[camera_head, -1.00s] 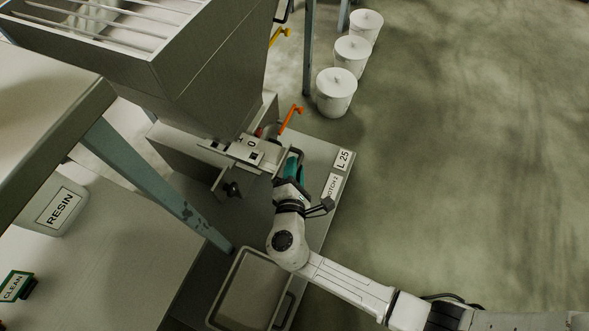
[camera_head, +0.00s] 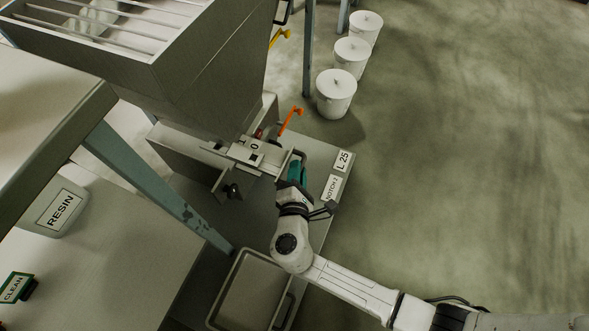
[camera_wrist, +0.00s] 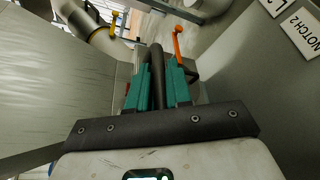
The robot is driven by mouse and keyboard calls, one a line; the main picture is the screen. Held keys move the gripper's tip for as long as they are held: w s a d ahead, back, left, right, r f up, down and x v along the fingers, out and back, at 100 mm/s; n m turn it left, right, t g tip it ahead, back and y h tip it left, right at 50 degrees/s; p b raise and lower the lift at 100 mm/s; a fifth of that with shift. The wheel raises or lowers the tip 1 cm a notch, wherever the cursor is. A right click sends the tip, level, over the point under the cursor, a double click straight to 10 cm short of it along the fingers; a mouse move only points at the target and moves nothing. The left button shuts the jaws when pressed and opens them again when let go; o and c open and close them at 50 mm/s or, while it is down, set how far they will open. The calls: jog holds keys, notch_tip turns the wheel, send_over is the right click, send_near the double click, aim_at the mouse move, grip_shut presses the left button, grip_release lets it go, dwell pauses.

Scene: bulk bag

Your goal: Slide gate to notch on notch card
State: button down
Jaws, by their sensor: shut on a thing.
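The slide gate (camera_head: 268,152) is a flat metal plate under the hopper outlet, with notch marks on top and a handle at its right end. My gripper (camera_head: 298,165) is at that handle. In the wrist view my gripper's teal fingers (camera_wrist: 158,85) are shut on the dark gate handle (camera_wrist: 157,68), which stands between them. The notch card (camera_head: 333,187) is a white label on the base plate to the right and reads NOTCH 2; it also shows in the wrist view (camera_wrist: 301,33). Part of the gate is hidden under the hopper.
The hopper (camera_head: 200,85) stands above the gate. An orange lever (camera_head: 290,121) is just behind it, and a black knob (camera_head: 233,190) is in front. An L 25 label (camera_head: 343,161) lies near the card. Open floor lies to the right.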

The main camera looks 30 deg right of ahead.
jog(key=s+d+p, duration=0.1)
jog(key=s+d, duration=0.3)
jog(key=s, duration=0.2)
jog(key=shift+d, duration=0.1)
jog(key=c, duration=1.4)
grip_release()
jog(key=p+v, duration=0.3)
jog(key=v, duration=0.7)
jog(key=shift+s+a, duration=0.25)
jog(key=shift+s, duration=0.05)
jog(key=shift+r, duration=0.1)
